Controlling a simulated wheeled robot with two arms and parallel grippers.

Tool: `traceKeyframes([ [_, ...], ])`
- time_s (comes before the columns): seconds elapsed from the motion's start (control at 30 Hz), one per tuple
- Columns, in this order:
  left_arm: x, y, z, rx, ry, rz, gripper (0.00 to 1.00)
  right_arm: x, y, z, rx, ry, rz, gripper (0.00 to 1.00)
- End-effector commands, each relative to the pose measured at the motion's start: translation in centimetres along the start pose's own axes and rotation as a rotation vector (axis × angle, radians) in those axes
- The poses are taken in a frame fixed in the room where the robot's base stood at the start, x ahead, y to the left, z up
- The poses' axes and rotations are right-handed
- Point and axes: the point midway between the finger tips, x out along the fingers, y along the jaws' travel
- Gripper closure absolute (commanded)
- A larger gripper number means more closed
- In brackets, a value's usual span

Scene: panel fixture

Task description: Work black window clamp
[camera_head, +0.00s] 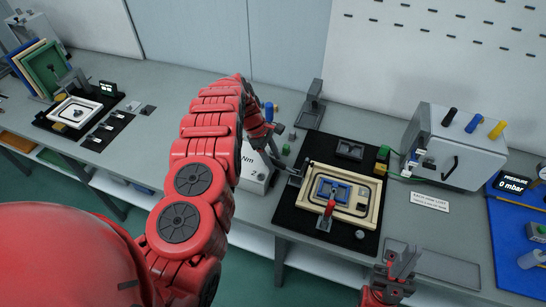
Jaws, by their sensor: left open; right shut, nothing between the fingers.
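My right gripper (402,262) is shut and empty, in front and right of the fixture.
A white box marked Nm (256,172) stands left of the fixture, partly behind my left arm. A grey box with coloured knobs (459,145) stands at the right. A blue mat (512,245) lies far right. A grey tray (445,266) lies near my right gripper.

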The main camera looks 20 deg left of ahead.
Motion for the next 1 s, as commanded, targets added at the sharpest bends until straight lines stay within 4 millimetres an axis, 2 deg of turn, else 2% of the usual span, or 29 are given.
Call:
traceKeyframes([
  [0.23, 0.03, 0.03, 0.03, 0.000, 0.000, 0.000, 0.47, -0.01, 0.00, 0.00, 0.000, 0.000, 0.000, 1.00],
  [0.53, 0.00, 0.03, 0.03, 0.000, 0.000, 0.001, 1.00, -0.01, 0.00, 0.00, 0.000, 0.000, 0.000, 1.00],
  [1.0, -0.04, 0.06, 0.05, 0.000, 0.000, 0.001, 1.00, -0.01, 0.00, 0.00, 0.000, 0.000, 0.000, 1.00],
])
